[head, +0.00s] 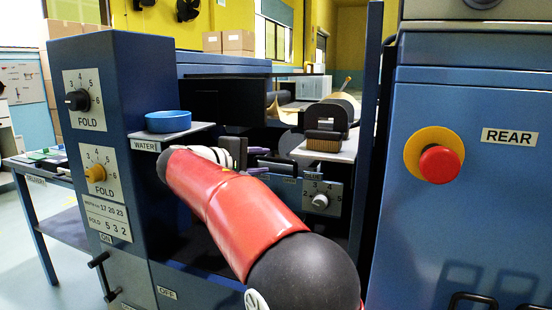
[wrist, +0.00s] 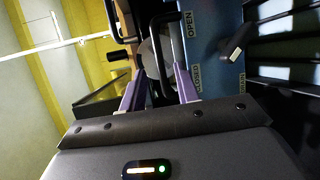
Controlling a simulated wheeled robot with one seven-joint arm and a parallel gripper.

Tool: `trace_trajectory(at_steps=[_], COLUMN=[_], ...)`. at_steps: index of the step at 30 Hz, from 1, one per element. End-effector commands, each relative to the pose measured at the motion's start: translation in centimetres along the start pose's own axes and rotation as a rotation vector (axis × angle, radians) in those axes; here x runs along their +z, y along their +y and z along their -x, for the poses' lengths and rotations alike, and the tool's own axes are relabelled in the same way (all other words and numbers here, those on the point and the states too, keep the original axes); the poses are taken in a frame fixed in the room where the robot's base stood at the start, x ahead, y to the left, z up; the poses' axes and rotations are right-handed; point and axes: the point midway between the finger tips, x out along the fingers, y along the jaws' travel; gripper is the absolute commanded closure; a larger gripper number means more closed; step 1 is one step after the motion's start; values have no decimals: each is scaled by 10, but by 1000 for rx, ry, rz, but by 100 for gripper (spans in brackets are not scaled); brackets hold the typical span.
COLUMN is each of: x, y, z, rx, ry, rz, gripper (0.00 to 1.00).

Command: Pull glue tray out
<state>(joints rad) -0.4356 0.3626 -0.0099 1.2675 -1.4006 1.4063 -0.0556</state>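I cannot pick out the glue tray for certain. In the wrist view a dark, open-topped box shape (wrist: 97,103) lies left of my fingers and may be part of it. My gripper (wrist: 160,70) is open, its two purple fingers apart with nothing visibly held between them. A black bar handle (wrist: 158,20) and a dark knob-like grip (wrist: 118,54) show beyond the fingertips. In the head view my gripper (head: 262,160) is inside the machine's middle bay, partly hidden behind my red arm.
A blue dish (head: 168,121) sits on the WATER shelf at left. A black-handled brush (head: 326,126) stands on a pale shelf at right, above a dial panel (head: 321,199). A blue REAR cabinet (head: 480,215) with a red stop button (head: 439,164) bounds the right side.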

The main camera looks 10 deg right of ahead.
Motion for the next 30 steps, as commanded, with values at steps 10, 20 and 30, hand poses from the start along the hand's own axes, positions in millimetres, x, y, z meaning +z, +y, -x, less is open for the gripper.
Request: trace_trajectory(at_steps=[10,20,30], x=[0,0,0], y=[0,-1,-1], z=[-49,-55,-54], rx=[-1,-2,-2], ry=[-1,0,0], rz=[1,1,1], gripper=[68,68,100])
